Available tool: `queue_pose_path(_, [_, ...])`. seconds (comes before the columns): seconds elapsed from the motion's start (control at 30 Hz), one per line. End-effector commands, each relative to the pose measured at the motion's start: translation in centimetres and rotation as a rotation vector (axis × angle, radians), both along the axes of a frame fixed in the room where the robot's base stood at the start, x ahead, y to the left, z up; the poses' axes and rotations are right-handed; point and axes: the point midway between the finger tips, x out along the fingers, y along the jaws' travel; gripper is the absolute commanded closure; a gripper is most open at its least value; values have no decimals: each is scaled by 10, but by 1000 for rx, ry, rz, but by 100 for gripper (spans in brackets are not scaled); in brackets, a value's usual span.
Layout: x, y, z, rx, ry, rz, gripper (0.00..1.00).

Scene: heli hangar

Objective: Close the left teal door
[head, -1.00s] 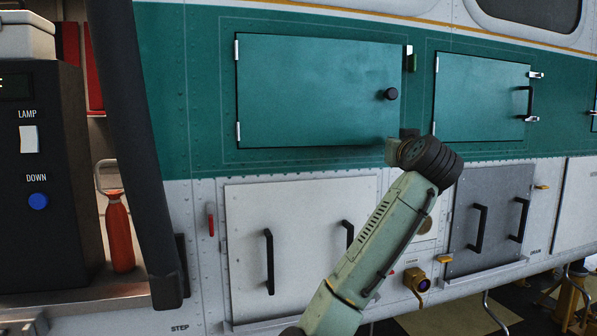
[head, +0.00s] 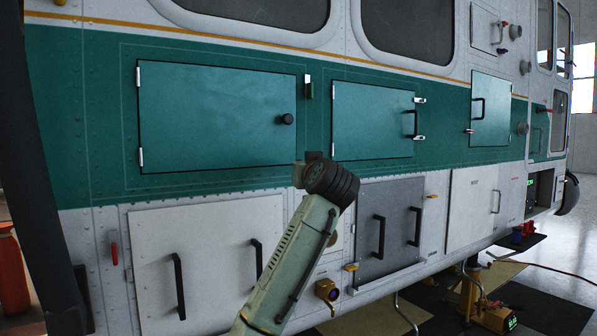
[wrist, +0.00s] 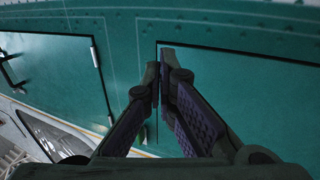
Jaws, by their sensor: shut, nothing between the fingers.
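The left teal door (head: 215,115) is a wide panel in the green band, with silver hinges on its left and a round black knob (head: 288,119) near its right edge. It looks flush or nearly so; I cannot tell if it is fully shut. A small latch (head: 308,87) sits right of its upper corner. My gripper (head: 313,157) is by the door's lower right corner, mostly hidden behind my wrist. In the wrist view, my gripper (wrist: 160,85) has its fingers together and empty, over the dark free edge of this door (wrist: 240,100). Contact is unclear.
A middle teal door (head: 372,120) with a black handle is right of it, and another teal door (head: 490,108) is further right. Below are a white panel (head: 215,270) and a grey panel (head: 385,235) with protruding handles. A dark post (head: 45,200) stands at left.

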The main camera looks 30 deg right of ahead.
Motion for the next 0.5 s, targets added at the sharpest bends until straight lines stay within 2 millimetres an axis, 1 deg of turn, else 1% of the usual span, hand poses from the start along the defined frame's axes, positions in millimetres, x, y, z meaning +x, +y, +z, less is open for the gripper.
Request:
queue_pose_path(0.03, [1,1,0,-1,1,0,100])
queue_pose_path(0.1, [-23,-2,-5,-1,-5,-5,100])
queue_pose_path(0.3, [-67,-3,-4,-1,-2,-2,100])
queue_pose_path(0.4, [-82,-3,-3,0,-2,-2,100])
queue_pose_path(0.5, [-93,-3,-2,1,-1,-1,100])
